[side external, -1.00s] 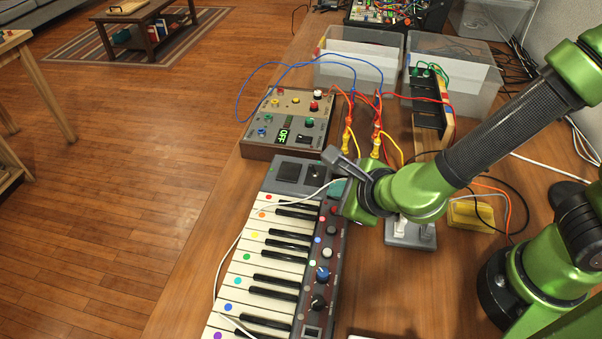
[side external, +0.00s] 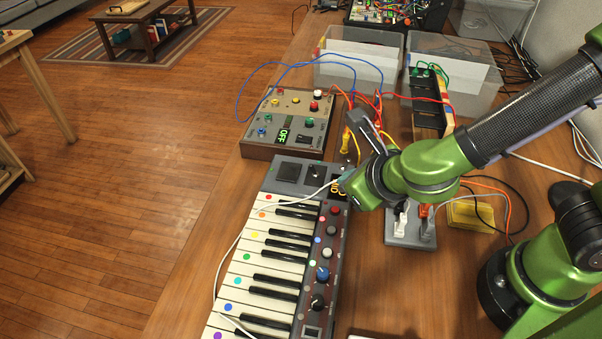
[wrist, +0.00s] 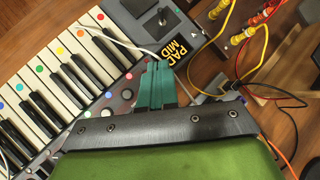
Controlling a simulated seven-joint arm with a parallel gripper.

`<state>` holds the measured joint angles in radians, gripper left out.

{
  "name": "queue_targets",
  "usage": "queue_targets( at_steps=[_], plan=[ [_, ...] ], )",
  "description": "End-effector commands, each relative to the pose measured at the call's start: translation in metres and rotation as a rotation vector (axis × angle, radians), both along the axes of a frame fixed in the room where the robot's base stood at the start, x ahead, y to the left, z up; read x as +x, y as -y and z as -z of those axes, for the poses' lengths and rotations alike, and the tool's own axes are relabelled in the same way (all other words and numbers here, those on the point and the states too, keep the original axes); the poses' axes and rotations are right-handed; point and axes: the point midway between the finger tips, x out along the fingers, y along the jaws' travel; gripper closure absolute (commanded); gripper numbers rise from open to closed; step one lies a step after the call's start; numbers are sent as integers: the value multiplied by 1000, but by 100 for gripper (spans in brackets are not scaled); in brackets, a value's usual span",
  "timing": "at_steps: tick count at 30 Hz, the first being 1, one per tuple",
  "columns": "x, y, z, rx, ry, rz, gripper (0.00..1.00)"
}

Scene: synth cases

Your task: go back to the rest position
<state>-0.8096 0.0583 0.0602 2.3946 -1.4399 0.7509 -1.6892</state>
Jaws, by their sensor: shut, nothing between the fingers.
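My gripper (side external: 346,181) is over the upper right corner of the keyboard (side external: 268,250), beside its small lit display (side external: 338,190). In the wrist view, the teal fingers (wrist: 157,82) are together with nothing between them. They point at the keyboard's control strip, near the display reading "PAD MID" (wrist: 175,50). I cannot tell how high above the keyboard they are.
A control box (side external: 290,120) with an "OFF" display, cables, and clear bins (side external: 357,62) lie behind. A yellow block (side external: 470,214) is near my arm.

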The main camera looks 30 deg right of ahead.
Motion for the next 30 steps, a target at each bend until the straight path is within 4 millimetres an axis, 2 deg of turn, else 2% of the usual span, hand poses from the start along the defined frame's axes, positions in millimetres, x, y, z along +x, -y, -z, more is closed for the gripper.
queue_targets(
  at_steps=[8,11,15,16,18,21,25,30],
  plan=[
    [-31,69,-18,827,-9,1286,100],
    [-46,89,-32,1151,13,1818,100],
    [-62,108,-61,1624,13,2575,100],
    [-64,111,-68,-1642,-1,-2595,100],
    [-68,118,-87,-1491,37,-2313,100],
    [-69,131,-108,-1425,75,-2081,100],
    [-69,147,-120,-1453,57,-1980,100],
    [-68,151,-121,-1454,44,-1966,100]
  ],
)
